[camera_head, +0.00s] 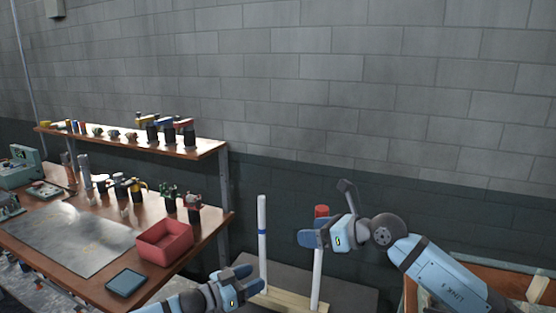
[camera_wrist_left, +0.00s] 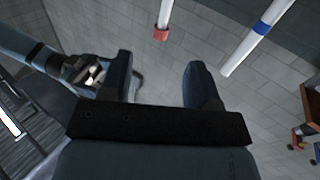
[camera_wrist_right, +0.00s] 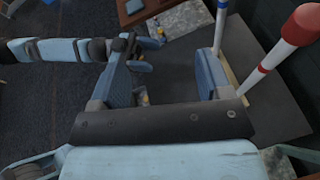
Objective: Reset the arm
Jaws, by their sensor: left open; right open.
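A white glass tube with a blue band (camera_head: 262,243) stands upright on a pale wooden base (camera_head: 290,300). A second white tube with a red top (camera_head: 321,211) stands to its right. My left gripper (camera_head: 246,283) is open and empty, low and left of the blue-banded tube. In the left wrist view, its fingers (camera_wrist_left: 160,88) are apart with nothing between them. My right gripper (camera_head: 312,236) is open near the red-topped tube. In the right wrist view, its fingers (camera_wrist_right: 170,80) are empty. The red-topped tube (camera_wrist_right: 272,57) is outside the right-hand finger.
A wooden workbench (camera_head: 215,228) on the left holds a red bin (camera_head: 165,243), a dark small tray (camera_head: 126,283) and several bottles or tools. A shelf (camera_head: 210,150) rises above it. A brick wall (camera_head: 400,90) stands behind. Another wooden surface (camera_head: 500,262) is at lower right.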

